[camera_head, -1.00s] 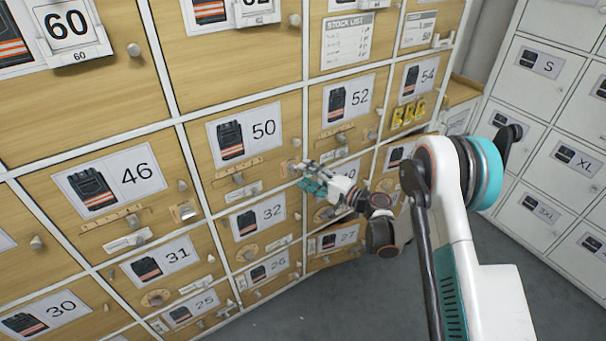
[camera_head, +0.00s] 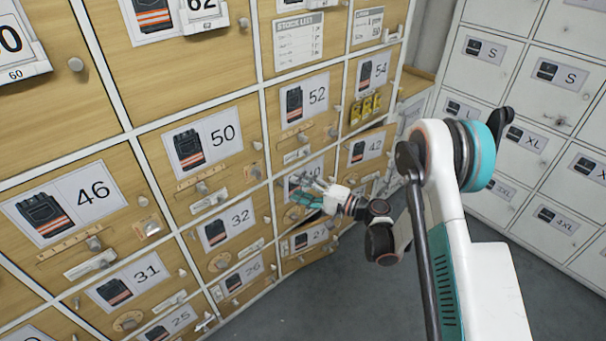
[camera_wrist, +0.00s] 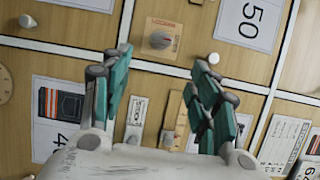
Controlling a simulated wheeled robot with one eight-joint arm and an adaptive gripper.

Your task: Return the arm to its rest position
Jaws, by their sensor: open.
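My gripper (camera_head: 305,190) is at the end of my outstretched arm, in front of the wooden locker doors, just below and right of the door marked 50 (camera_head: 205,143). In the wrist view my gripper (camera_wrist: 160,90) has its two teal-padded fingers spread wide apart with nothing between them. Beyond the fingers are a door face with a grey knob (camera_wrist: 158,40) on a wooden plate and a small label strip. In the head view the gripper covers part of the door behind it. I cannot tell the exact gap between fingertips and doors.
Wooden lockers (camera_head: 100,205) with protruding knobs and label holders fill the left and middle. Yellow tags (camera_head: 366,107) hang below the 54 label. White lockers (camera_head: 545,130) stand at the right. Open grey floor (camera_head: 370,300) lies between, below my arm.

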